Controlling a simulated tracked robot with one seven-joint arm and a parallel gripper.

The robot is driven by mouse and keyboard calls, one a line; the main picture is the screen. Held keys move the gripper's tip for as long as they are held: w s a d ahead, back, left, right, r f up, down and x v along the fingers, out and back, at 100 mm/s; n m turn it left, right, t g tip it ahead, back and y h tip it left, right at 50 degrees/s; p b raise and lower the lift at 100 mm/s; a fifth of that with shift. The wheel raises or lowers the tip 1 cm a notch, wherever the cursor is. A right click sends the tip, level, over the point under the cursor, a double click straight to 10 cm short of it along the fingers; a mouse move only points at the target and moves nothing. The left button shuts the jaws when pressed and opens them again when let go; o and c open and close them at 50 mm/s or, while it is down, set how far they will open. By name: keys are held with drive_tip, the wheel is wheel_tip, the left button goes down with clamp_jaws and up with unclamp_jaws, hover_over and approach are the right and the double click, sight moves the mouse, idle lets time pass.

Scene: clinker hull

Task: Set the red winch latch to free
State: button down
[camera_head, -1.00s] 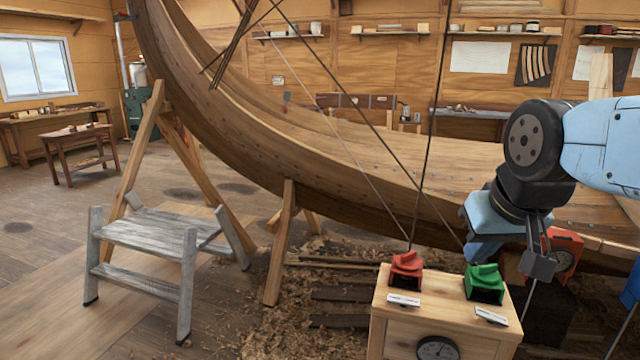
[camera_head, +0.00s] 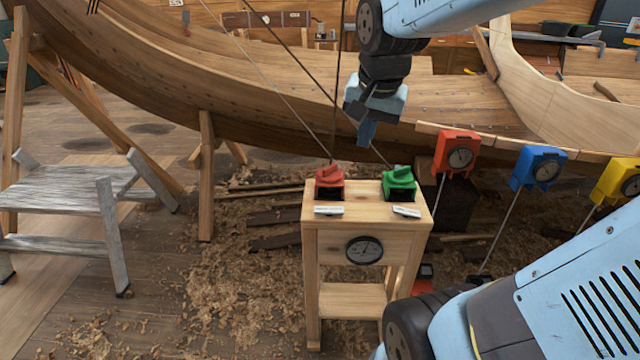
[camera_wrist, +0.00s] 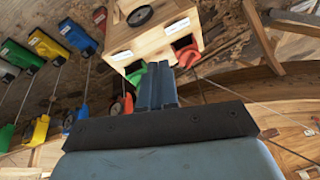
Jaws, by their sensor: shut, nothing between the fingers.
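The red winch latch (camera_head: 329,178) sits on the left of the wooden stand's top (camera_head: 362,192), with a small white label plate in front of it. A green latch (camera_head: 398,180) sits to its right. My gripper (camera_head: 367,138) is above and behind the stand, between the two latches in the head view, shut and empty, pointing down. In the wrist view my shut fingers (camera_wrist: 156,72) reach up between the green latch (camera_wrist: 137,75) and the red latch (camera_wrist: 187,55). They partly cover the green latch. No contact with either latch is clear.
Dark lines rise past the stand behind the latches. A round dial (camera_head: 364,250) is on the stand's front. Red (camera_head: 456,153), blue (camera_head: 538,167) and yellow (camera_head: 618,180) winch units stand right. A grey step stool (camera_head: 75,200) is left. The hull (camera_head: 270,95) lies behind.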

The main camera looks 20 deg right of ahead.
drive_tip(key=w+d+f+m+g, duration=0.1)
drive_tip(key=w+f+m+g, duration=0.1)
drive_tip(key=w+f+m, duration=0.65)
drive_tip(key=m+g, duration=0.2)
drive_tip(key=m, duration=0.5)
hover_over(341, 209)
wheel_tip(341, 209, down, 8)
drive_tip(key=shift+a+n, duration=0.1)
drive_tip(key=shift+n, duration=0.15)
wheel_tip(341, 209, down, 14)
drive_tip(key=shift+r, duration=0.1)
